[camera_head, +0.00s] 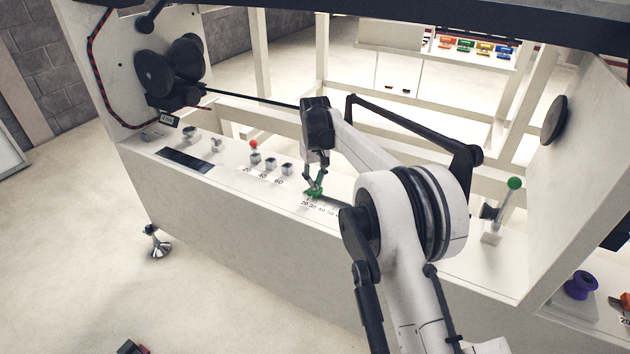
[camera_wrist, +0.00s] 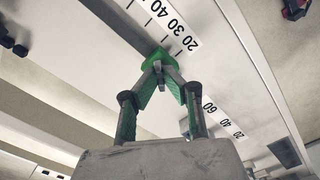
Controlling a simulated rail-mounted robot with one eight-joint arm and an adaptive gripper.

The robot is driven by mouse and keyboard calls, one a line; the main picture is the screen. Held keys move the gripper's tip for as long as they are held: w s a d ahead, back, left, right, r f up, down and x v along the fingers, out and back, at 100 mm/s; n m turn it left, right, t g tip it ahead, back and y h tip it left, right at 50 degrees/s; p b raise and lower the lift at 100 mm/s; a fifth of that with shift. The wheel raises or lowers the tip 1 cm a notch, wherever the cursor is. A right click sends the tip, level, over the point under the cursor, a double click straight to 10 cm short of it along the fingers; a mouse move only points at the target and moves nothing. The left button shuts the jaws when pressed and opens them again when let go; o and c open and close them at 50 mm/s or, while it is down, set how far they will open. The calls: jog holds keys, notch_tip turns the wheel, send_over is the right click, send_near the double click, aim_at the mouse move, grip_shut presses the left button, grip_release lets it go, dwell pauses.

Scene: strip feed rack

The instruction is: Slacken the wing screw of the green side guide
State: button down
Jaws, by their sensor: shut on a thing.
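The green side guide (camera_head: 312,194) sits on the light top of the rack, beside a printed scale that starts at 20. It also shows in the wrist view (camera_wrist: 152,57), on a dark bar near the 20 mark. My gripper (camera_head: 315,186) reaches down onto it from above. In the wrist view its two fingers (camera_wrist: 166,72) come together at the green guide and are shut on the small wing screw there. The fingertips mostly hide the screw, so its turn angle cannot be told.
Several small grey blocks (camera_head: 271,164) and a red-knobbed part (camera_head: 254,146) stand left of the guide. A green-knobbed lever (camera_head: 514,184) stands at right. Dark reels (camera_head: 165,72) hang at the back left. A black strip (camera_head: 255,97) runs behind my gripper.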

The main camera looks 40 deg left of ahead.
aim_at(315, 182)
jog(key=c, duration=1.9)
grip_release()
notch_tip(315, 182, up, 12)
